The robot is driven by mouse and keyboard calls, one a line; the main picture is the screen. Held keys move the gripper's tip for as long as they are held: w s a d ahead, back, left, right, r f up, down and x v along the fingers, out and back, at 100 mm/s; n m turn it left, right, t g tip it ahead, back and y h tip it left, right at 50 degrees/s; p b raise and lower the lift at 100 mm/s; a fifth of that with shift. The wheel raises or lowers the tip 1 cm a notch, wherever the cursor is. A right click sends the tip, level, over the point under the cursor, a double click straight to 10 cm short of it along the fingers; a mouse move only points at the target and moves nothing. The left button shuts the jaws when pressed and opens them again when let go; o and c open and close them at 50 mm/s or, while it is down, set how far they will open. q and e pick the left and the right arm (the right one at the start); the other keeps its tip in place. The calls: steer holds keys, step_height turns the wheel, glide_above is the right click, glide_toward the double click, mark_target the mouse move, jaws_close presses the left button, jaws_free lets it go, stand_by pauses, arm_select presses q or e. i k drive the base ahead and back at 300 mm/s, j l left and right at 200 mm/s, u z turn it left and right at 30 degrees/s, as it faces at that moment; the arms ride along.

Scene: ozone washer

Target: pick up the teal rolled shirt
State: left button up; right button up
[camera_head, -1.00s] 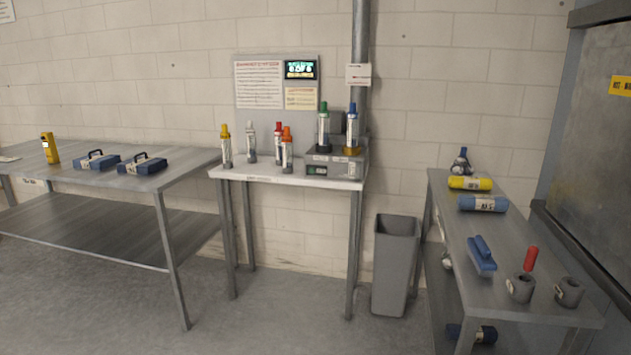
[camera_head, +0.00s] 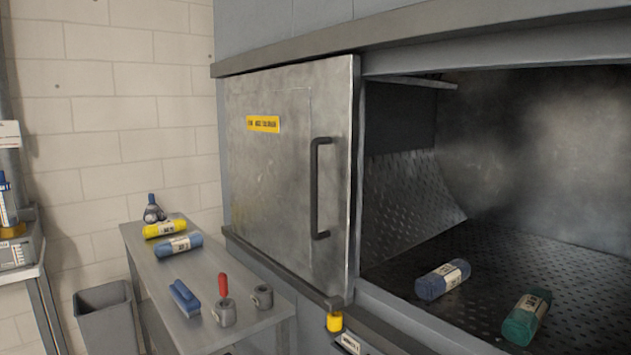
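The teal rolled shirt (camera_head: 526,317) lies on the dark perforated floor inside the open washer chamber, at the lower right of the head view. It is a short roll with a pale label band. A blue rolled shirt (camera_head: 442,280) with a similar label lies to its left, apart from it. Neither of my grippers is in view.
The washer's metal door (camera_head: 290,170) with a black handle covers the left of the opening. A side table (camera_head: 215,270) at left holds yellow and blue rolls, a blue brush and grey cups. A grey bin (camera_head: 105,315) stands beside it.

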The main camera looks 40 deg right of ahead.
mark_target(523, 321)
steer(key=z, duration=1)
